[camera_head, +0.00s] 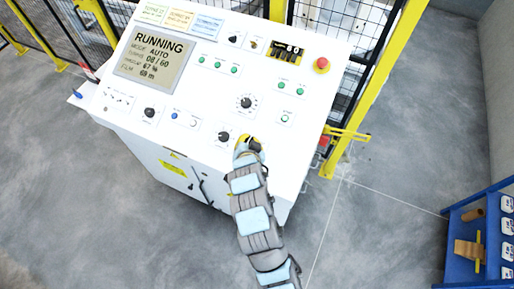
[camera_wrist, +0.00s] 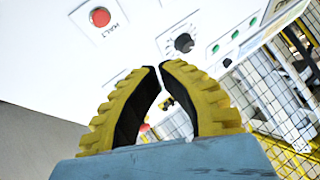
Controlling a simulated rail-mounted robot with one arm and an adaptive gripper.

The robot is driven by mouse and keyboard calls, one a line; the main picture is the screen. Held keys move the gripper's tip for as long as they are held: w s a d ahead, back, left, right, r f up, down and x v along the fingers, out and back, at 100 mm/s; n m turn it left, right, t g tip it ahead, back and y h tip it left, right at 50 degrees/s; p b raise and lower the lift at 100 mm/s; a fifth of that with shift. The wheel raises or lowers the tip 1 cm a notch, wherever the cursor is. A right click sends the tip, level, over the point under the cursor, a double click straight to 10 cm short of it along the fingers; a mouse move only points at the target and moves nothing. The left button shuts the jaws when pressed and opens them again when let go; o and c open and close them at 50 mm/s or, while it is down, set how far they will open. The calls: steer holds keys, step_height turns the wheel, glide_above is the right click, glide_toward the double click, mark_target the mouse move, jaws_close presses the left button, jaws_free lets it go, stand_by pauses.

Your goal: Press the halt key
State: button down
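The halt key is a round red button (camera_wrist: 100,17) on a white plate marked HALT, at the upper left of the wrist view. I cannot pick it out in the head view, where my arm covers part of the panel. My gripper (camera_head: 248,146) is over the lower part of the white control panel (camera_head: 262,133). In the wrist view its yellow, black-lined fingers (camera_wrist: 158,69) have their tips almost together, with nothing between them. The halt key lies beyond and left of the tips, apart from them. The panel's screen (camera_head: 153,57) reads RUNNING.
A black dial (camera_wrist: 184,42) is right of the halt key in the wrist view. Another red button (camera_head: 321,64) is at the panel's upper right, with several green buttons and dials around. A yellow-framed mesh fence (camera_head: 368,85) stands behind. A blue rack (camera_head: 460,245) is at right.

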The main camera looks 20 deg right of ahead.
steer(key=shift+f, duration=0.1)
stand_by(0.3)
steer(key=shift+w+d+f+b, duration=0.4)
steer(key=shift+d+f, duration=0.05)
steer(key=shift+f, duration=0.85)
steer(key=shift+w+d+f+b, duration=0.4)
steer(key=shift+d+f+b, duration=0.05)
steer(key=shift+f, duration=0.85)
steer(key=shift+w+d+f+b, duration=0.4)
steer(key=shift+d+f, duration=0.05)
steer(key=shift+f, duration=0.95)
steer(key=shift+w+d+f+b, duration=0.1)
steer(key=shift+d+f+b, duration=0.05)
steer(key=shift+f+b, duration=0.2)
steer(key=shift+w+d+f, duration=0.1)
steer(key=shift+f, duration=0.2)
steer(key=shift+s+a+r, duration=0.2)
steer(key=shift+a+r, duration=0.05)
steer(key=shift+r, duration=0.5)
steer(key=shift+s+a+r, duration=0.25)
steer(key=shift+r, duration=0.5)
steer(key=shift+s+a+r, duration=0.2)
steer(key=shift+a+r, duration=0.05)
steer(key=shift+r, duration=0.5)
steer(key=shift+s+a+r, duration=0.25)
steer(key=shift+r, duration=0.5)
